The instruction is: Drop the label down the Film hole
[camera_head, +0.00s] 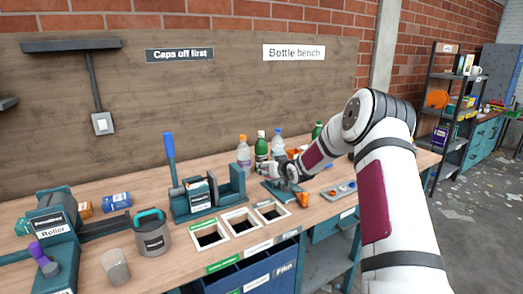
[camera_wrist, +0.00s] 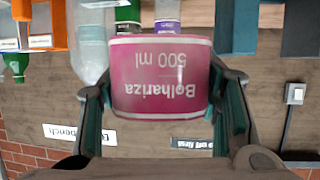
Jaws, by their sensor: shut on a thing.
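My gripper (camera_wrist: 163,88) is shut on a pink label (camera_wrist: 160,72) in the wrist view. The label reads "Bolhariza 500 ml" upside down and is curved, with a finger at each side. In the head view my gripper (camera_head: 284,172) is above the bench, right of the holes and near the bottles; the label cannot be made out there. Three square white-framed holes (camera_head: 224,227) lie in the bench top, apart from my gripper. A blue bin (camera_head: 245,281) below the front edge carries the word "Film". The small signs by the holes are too small to read.
Several bottles (camera_head: 244,153) stand behind my gripper. A teal fixture with a blue-handled lever (camera_head: 169,146) stands behind the holes. A grey pot (camera_head: 152,237) and a roller machine (camera_head: 49,232) stand left. A small tray (camera_head: 339,191) lies right.

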